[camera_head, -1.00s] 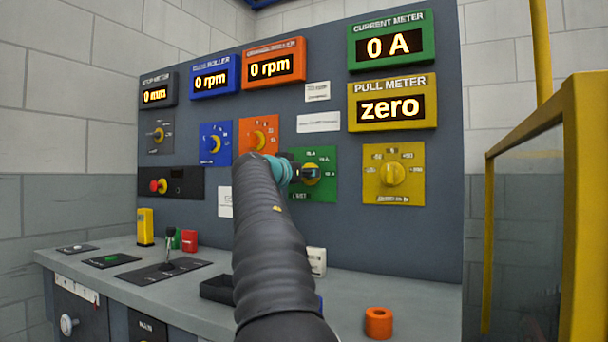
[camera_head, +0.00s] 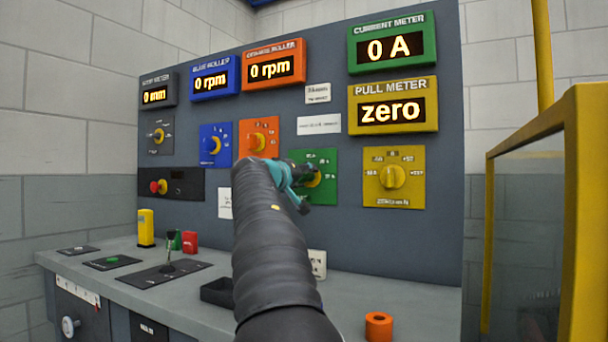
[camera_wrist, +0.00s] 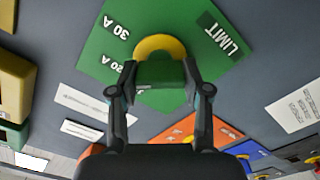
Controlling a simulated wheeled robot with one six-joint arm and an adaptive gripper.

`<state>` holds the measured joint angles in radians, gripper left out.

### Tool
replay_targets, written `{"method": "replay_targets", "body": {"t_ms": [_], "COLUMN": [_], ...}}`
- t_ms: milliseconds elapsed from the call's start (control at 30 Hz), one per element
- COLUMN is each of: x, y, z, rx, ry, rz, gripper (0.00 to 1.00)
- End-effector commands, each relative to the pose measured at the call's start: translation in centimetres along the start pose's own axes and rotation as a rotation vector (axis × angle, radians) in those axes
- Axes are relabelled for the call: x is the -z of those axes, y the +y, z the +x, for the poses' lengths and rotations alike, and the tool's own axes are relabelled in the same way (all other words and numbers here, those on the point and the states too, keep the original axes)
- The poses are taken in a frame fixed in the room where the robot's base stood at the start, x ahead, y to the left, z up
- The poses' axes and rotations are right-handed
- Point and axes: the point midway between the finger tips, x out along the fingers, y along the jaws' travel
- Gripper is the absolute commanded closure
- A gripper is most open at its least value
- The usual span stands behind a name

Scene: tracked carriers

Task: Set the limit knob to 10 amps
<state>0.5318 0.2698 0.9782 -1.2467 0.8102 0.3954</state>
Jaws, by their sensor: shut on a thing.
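The green LIMIT panel (camera_head: 325,160) is on the upright board, right of my arm. Its round yellow limit knob (camera_head: 314,179) is partly hidden by my gripper (camera_head: 302,188). In the wrist view the knob (camera_wrist: 160,46) shows as a yellow disc on the green panel (camera_wrist: 115,60). My gripper's fingers (camera_wrist: 161,78) are shut on the knob's grip from both sides. The marks "30 A", "20 A" and "LIMIT" are readable there. The 10 A mark and the knob's pointer are hidden or cannot be made out. The green current meter (camera_head: 390,47) reads 0 A.
A yellow knob panel (camera_head: 394,173) is right of the green one; orange (camera_head: 259,137) and blue (camera_head: 216,143) knob panels are left. The desk (camera_head: 345,300) below carries an orange ring (camera_head: 379,326) and a black tray (camera_head: 216,292). A yellow-framed screen (camera_head: 575,200) stands at right.

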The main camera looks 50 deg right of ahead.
Motion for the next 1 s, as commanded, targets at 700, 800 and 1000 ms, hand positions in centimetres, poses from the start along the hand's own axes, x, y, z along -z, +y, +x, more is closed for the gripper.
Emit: {"method": "replay_targets", "body": {"t_ms": [700,800,1000], "x": [0.11,0.1,0.04], "y": [-0.09,-0.1,-0.18], "z": [-0.03,-0.04,-0.03], "rx": [0.001,0.001,0.0], "ry": [0.001,0.002,0.002], "rz": [-0.641,-0.705,-0.795], "gripper": [0.87,0.87,0.87]}}
